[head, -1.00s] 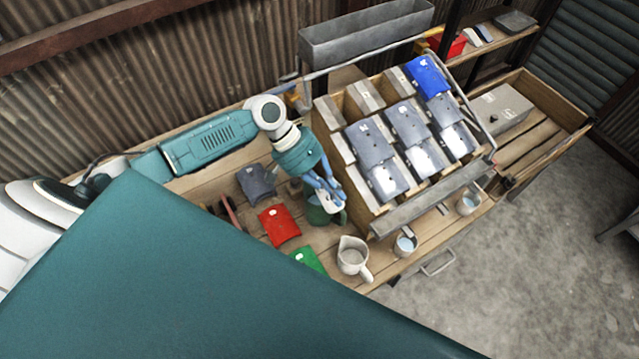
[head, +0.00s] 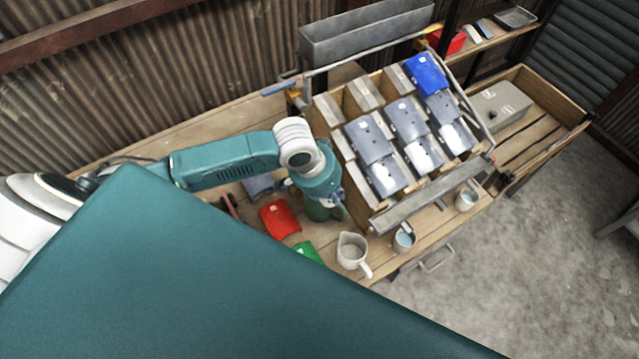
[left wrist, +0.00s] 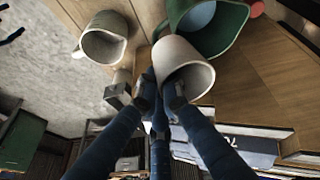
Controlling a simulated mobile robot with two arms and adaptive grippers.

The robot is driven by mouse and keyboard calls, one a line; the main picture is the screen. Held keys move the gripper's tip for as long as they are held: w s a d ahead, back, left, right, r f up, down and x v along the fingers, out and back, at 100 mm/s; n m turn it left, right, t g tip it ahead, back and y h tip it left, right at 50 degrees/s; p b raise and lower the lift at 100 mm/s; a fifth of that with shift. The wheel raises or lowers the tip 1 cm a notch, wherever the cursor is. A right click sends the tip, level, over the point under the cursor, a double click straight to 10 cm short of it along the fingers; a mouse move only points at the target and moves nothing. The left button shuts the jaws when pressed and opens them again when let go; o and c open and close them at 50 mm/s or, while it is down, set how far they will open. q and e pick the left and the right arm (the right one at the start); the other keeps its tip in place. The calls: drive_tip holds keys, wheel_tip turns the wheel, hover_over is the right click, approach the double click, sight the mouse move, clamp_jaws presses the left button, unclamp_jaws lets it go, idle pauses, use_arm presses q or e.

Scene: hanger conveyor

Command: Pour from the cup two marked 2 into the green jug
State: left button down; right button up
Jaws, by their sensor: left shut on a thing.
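The green jug (head: 317,211) stands on the bench, partly hidden by my left wrist. In the left wrist view the green jug (left wrist: 232,35) shows at the top, with something bluish inside. My left gripper (left wrist: 162,98) is shut on a pale cup (left wrist: 175,55), which overlaps the near side of the jug in that view. The cup's inside looks pale; its number is not visible. In the head view my left gripper (head: 334,200) is at the jug, and the cup is hidden there. I cannot tell how far the cup tilts. My right gripper is not in view.
A white jug (head: 352,252) stands close to the green jug. Two pale cups (head: 404,241) (head: 467,200) stand near the bench's front edge. A red pouch (head: 279,221) and a green one (head: 306,251) lie left. A sloped rack (head: 420,203) of pouches stands right.

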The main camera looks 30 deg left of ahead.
use_arm(q)
drive_tip(key=shift+w, duration=0.1)
drive_tip(key=shift+f+y, duration=0.1)
drive_tip(key=shift+y, duration=0.2)
drive_tip(key=shift+f+t+y, duration=0.25)
drive_tip(key=shift+t+y, duration=0.05)
drive_tip(key=shift+y, duration=0.2)
drive_tip(key=shift+a, duration=0.1)
drive_tip(key=shift+r, duration=1.5)
